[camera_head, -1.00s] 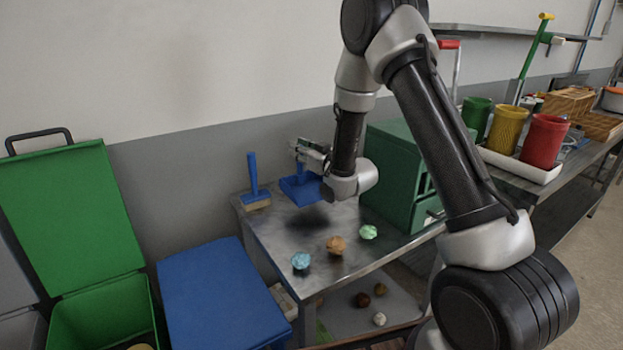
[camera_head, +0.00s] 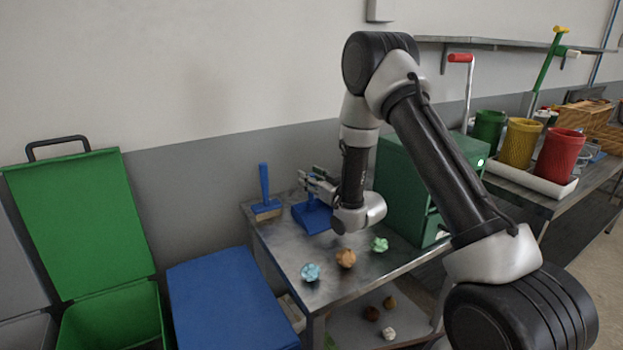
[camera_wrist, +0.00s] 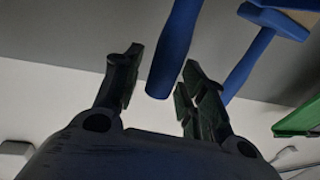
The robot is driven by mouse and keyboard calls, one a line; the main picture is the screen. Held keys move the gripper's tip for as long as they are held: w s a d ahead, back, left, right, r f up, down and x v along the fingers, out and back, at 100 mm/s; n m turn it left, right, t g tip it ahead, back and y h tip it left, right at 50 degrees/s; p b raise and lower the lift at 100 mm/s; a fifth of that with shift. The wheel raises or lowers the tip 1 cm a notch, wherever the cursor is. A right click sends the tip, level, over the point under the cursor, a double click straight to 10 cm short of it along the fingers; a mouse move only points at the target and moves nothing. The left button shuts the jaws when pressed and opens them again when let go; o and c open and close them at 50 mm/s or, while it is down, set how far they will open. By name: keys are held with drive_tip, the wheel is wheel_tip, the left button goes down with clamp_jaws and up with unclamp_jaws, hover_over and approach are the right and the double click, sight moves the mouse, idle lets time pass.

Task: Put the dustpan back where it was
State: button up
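The blue dustpan (camera_head: 311,219) sits on the metal table, toward its back edge, beside the blue brush (camera_head: 264,188), which stands upright to its left. My gripper (camera_head: 314,182) is at the dustpan's handle, just above the pan. In the wrist view, the blue handle (camera_wrist: 172,50) shows between my two fingers (camera_wrist: 160,85), with gaps beside it, so the fingers look open. The brush also shows in the wrist view (camera_wrist: 245,65), further off to the right. My wrist hides part of the dustpan's right side.
A green cabinet (camera_head: 400,190) stands close on the right of my wrist. Blue (camera_head: 310,272), orange (camera_head: 346,259) and green (camera_head: 381,244) crumpled balls lie on the table's front part. A blue-lidded bin (camera_head: 225,300) and an open green bin (camera_head: 75,225) stand left.

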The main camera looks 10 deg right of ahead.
drive_tip(key=shift+r, duration=0.15)
drive_tip(key=v, duration=1.2)
drive_tip(key=s+d+r+m+g+h, duration=0.1)
drive_tip(key=s+d+r+g+h, duration=0.15)
drive_tip(key=d+r+h, duration=0.35)
drive_tip(key=s+d+r+m+g+h, duration=0.1)
drive_tip(key=s+d+r+g, duration=0.2)
drive_tip(key=r, duration=0.4)
drive_tip(key=s+d+r+m+g, duration=0.1)
drive_tip(key=s+d+r+g, duration=0.1)
drive_tip(key=s, duration=1.2)
drive_tip(key=s+d+r+m+g+h, duration=0.1)
drive_tip(key=s+d+r+m+g, duration=0.1)
drive_tip(key=s, duration=1.2)
drive_tip(key=shift+s+r+g, duration=0.4)
drive_tip(key=shift+r+g, duration=0.5)
drive_tip(key=shift+g, duration=0.25)
